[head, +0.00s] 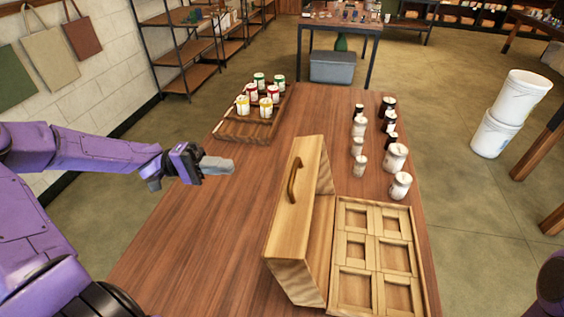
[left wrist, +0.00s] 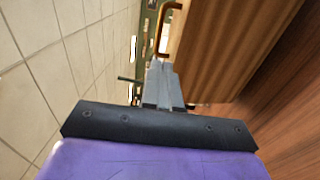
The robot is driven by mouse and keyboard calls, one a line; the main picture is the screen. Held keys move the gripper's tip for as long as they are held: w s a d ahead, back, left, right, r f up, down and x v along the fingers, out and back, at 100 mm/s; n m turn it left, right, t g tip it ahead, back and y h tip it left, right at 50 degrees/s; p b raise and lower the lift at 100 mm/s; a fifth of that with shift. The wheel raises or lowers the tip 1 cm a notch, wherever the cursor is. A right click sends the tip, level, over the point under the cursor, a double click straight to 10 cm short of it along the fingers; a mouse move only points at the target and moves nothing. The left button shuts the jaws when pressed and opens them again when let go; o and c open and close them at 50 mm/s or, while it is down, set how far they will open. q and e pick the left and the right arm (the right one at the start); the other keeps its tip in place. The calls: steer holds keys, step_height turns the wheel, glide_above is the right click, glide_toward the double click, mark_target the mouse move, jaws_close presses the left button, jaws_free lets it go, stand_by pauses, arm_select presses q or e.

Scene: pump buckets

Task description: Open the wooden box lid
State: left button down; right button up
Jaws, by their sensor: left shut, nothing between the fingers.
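The wooden box (head: 384,270) stands on the near right of the table, with several square compartments facing up, all looking empty. Its lid (head: 290,225) is swung up on the box's left side and stands steeply tilted, with a curved handle (head: 295,180) on its outer face. My left gripper (head: 218,165) is shut and empty above the table, left of the lid and apart from it. In the left wrist view the shut fingers (left wrist: 164,88) show, with the lid (left wrist: 225,50) and handle (left wrist: 165,30) beyond them. My right gripper is not in view.
Several jars (head: 396,157) stand in rows behind the box. A wooden tray (head: 236,128) with several labelled cans is at the far left of the table. The table's middle left (head: 200,240) is clear. White buckets (head: 508,115) stand on the floor at right.

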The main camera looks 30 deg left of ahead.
arm_select(q)
steer(key=p+x, duration=0.2)
steer(key=x, duration=1)
steer(key=shift+d, duration=0.45)
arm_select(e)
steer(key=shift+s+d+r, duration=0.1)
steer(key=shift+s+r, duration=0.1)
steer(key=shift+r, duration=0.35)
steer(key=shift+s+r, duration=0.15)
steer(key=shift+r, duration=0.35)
arm_select(q)
steer(key=shift+s, duration=0.1)
